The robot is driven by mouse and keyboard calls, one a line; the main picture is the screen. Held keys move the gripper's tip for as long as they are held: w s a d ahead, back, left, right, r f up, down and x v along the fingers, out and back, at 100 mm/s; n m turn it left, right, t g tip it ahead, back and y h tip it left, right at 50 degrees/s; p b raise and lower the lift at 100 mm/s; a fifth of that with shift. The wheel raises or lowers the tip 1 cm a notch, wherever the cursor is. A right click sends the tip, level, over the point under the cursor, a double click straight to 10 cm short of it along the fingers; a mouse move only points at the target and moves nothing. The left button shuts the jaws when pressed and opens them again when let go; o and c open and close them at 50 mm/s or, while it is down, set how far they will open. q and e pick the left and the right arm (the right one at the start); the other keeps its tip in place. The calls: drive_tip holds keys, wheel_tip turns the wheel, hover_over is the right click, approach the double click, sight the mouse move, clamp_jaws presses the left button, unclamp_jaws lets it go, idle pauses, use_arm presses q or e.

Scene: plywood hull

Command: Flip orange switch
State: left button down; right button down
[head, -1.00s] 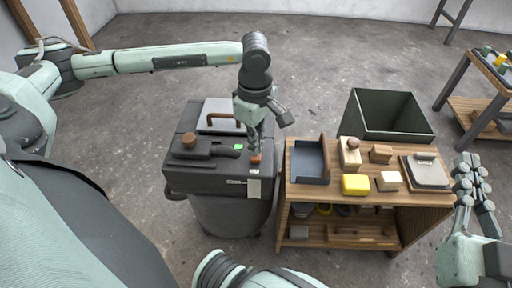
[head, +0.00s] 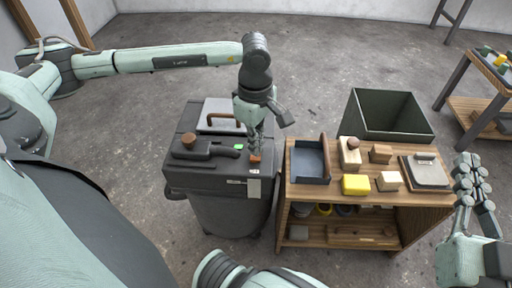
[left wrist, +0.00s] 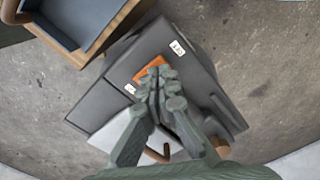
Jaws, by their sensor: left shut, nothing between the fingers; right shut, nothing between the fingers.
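The orange switch (head: 255,158) sits near the front right corner of the top of a dark grey machine (head: 205,182). In the left wrist view the orange switch (left wrist: 152,70) shows just beyond my fingertips, partly hidden by them. My left gripper (head: 256,148) points down at the switch, shut and empty, with its tips at or very close to it; I cannot tell whether they touch. It also shows in the left wrist view (left wrist: 160,88). My right gripper (head: 471,168) is shut and empty at the right edge, beyond the wooden table.
The machine top also has a dark handle with a brown knob (head: 189,139), a green light (head: 239,146) and a lid with a brown handle (head: 222,117). A wooden table (head: 330,203) with a tray, blocks and a yellow block (head: 355,185) stands right. A dark bin (head: 385,115) is behind it.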

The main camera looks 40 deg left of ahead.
use_arm(q)
drive_tip(key=shift+f+b, duration=1.05)
drive_tip(key=shift+f, duration=0.05)
idle(0.6)
drive_tip(key=shift+r, duration=0.1)
drive_tip(key=shift+r+p, duration=2.05)
drive_tip(key=shift+r, duration=1.4)
